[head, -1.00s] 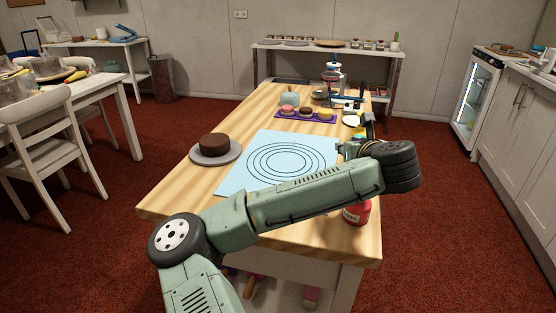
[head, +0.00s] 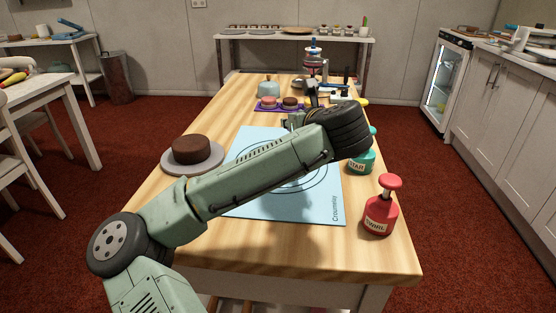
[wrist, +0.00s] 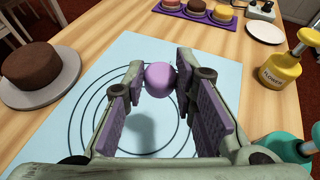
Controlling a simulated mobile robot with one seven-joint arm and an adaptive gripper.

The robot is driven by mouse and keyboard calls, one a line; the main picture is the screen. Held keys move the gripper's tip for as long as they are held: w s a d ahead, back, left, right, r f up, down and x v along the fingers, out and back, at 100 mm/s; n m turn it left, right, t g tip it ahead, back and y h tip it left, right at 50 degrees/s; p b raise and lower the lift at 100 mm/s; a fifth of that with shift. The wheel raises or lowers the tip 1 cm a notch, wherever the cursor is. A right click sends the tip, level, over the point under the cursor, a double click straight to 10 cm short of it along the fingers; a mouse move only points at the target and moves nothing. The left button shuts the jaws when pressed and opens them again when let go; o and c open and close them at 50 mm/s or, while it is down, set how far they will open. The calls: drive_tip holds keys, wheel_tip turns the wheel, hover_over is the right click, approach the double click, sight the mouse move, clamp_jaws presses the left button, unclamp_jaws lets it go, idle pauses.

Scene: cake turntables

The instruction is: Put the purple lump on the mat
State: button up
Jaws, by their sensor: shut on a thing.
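The purple lump (wrist: 160,79) is a small rounded piece between the fingertips of my gripper (wrist: 160,80) in the wrist view. My gripper is shut on it and holds it above the mat; a shadow falls on the mat below. The mat (head: 325,208) is light blue with dark concentric rings and lies flat on the wooden table; it also shows in the wrist view (wrist: 120,55). In the head view my arm covers much of the mat, and the lump is hidden there.
A chocolate cake (head: 191,149) on a grey turntable (head: 175,168) stands left of the mat. A red bottle (head: 380,213) and a teal one (head: 362,160) stand at the right. A purple tray (wrist: 195,14) of small cakes and a yellow bottle (wrist: 280,74) are farther back.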

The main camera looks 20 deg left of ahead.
wheel_tip(320, 180, down, 10)
drive_tip(key=shift+r, duration=0.15)
drive_tip(key=o, duration=0.9)
drive_tip(key=shift+r, duration=0.1)
drive_tip(key=shift+s+d+r, duration=0.15)
drive_tip(key=b+v, duration=0.1)
drive_tip(key=v, duration=1)
drive_tip(key=shift+s+d+r, duration=0.2)
drive_tip(key=shift+s+r, duration=0.05)
